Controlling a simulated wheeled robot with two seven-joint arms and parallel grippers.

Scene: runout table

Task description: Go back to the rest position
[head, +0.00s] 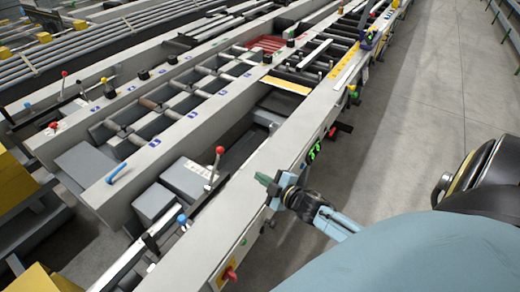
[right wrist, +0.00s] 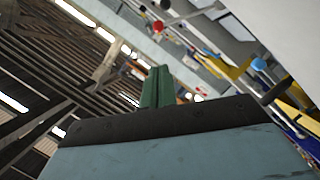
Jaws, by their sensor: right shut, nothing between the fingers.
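My right gripper (head: 262,179) is at the lower middle of the head view, with its arm coming in from the lower right. Its green fingers are shut together with nothing between them. They point left and overlap the near grey rail of the runout table (head: 240,208) in the picture; I cannot tell whether they touch it. In the right wrist view the closed green fingers (right wrist: 157,86) stand up beyond the dark edge of the gripper body. My left gripper is not in view.
A red-knobbed lever (head: 218,151) and a blue-knobbed lever (head: 182,219) stand on the table left of my gripper. Grey floor (head: 425,85) lies open at the upper right.

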